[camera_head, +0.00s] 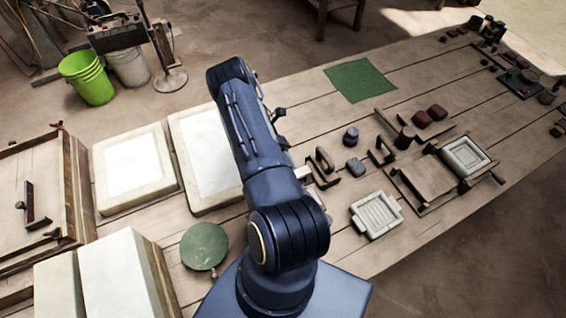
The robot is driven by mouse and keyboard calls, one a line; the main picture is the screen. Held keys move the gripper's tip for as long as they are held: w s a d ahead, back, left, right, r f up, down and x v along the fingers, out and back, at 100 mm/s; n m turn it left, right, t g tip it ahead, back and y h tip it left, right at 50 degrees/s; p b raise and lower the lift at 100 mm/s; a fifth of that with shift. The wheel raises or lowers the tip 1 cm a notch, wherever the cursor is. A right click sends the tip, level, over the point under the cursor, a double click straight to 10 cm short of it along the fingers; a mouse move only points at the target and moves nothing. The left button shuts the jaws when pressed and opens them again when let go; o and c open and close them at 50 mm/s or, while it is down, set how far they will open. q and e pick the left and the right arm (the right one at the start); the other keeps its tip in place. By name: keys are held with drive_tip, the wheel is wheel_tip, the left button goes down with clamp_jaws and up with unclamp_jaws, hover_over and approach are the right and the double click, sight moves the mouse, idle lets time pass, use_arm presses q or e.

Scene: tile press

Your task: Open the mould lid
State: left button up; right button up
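A press-like wooden assembly lies on the right part of the bench. It has a square mould frame (488,160) around a pale tile-shaped inset (466,155), with a short handle (497,178) at its right side. A flat wooden plate (425,175) with dark edging lies beside it on the left; I cannot tell whether this is the mould lid. One of my blue arms rises through the middle of the view and hides part of the bench. I make out neither gripper; a small dark piece beside the arm is unclear.
A pale ribbed tray (376,214), a grey block (355,166), a dark round pot (350,137) and wooden-handled tools (382,151) lie left of the press. Reddish lumps (422,119) sit behind it. A green mat (359,80) lies farther back. White slabs (132,168) are at left.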

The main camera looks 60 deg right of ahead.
drive_tip(key=shift+r, duration=0.1)
drive_tip(key=s+a+r+b, duration=0.1)
drive_tip(key=s+a+r, duration=0.1)
drive_tip(key=a+r, duration=0.4)
drive_tip(key=s+a+r+b, duration=0.2)
drive_tip(key=s+a+r, duration=0.1)
drive_tip(key=a+r, duration=0.3)
drive_tip(key=shift+s+a+r, duration=0.25)
drive_tip(key=shift+a+r, duration=0.15)
drive_tip(key=shift+a, duration=0.05)
drive_tip(key=shift+c, duration=0.5)
